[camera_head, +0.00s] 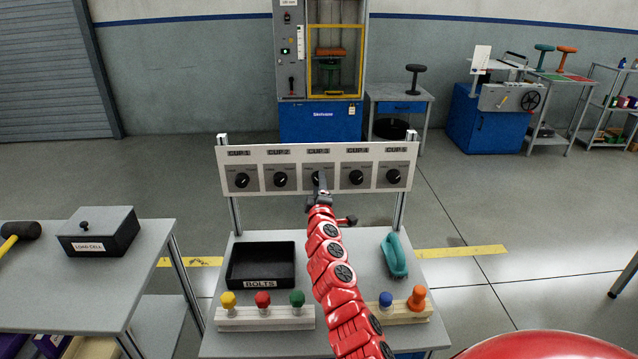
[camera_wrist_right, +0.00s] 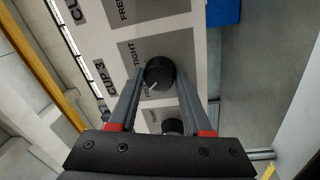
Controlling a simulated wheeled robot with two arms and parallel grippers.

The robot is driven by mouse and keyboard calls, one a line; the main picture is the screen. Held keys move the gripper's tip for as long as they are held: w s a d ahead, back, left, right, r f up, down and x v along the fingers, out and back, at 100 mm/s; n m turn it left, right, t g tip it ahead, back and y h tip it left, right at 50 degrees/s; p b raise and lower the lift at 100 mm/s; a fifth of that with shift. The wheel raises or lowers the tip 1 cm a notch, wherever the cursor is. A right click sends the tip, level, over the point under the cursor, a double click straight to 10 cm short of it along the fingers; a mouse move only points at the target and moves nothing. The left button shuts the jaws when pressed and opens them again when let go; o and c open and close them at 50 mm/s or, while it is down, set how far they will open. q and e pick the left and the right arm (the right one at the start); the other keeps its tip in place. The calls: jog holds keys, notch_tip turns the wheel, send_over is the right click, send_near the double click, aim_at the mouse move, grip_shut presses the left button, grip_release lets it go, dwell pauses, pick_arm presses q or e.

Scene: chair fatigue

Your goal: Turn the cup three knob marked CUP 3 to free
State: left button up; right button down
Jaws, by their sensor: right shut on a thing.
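The white panel (camera_head: 229,160) carries a row of several black knobs on grey plates with CUP labels. The CUP 3 knob (camera_head: 316,180) is the middle one, partly hidden by my right gripper (camera_head: 320,183) in the head view. In the right wrist view the round black knob (camera_wrist_right: 160,72) sits between the two fingers of my right gripper (camera_wrist_right: 159,82), which is shut on it. Its white pointer line points down-left in that view, toward the partly covered FREE label. The TIGHT label lies above that. My left gripper is not in view.
Neighbouring knobs (camera_head: 280,179) (camera_head: 356,177) stand close on both sides. Below the panel, the table holds a black BOLTS tray (camera_head: 262,246), a teal part (camera_head: 394,256) and racks of coloured pegs (camera_head: 265,318). A load cell box (camera_head: 98,231) is on the left table.

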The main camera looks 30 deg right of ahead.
jog(key=shift+n, duration=0.6)
jog(key=shift+c, duration=1.7)
grip_release()
jog(key=shift+s, duration=0.1)
jog(key=v, duration=1.7)
jog(key=shift+s, duration=0.1)
jog(key=shift+a, duration=0.1)
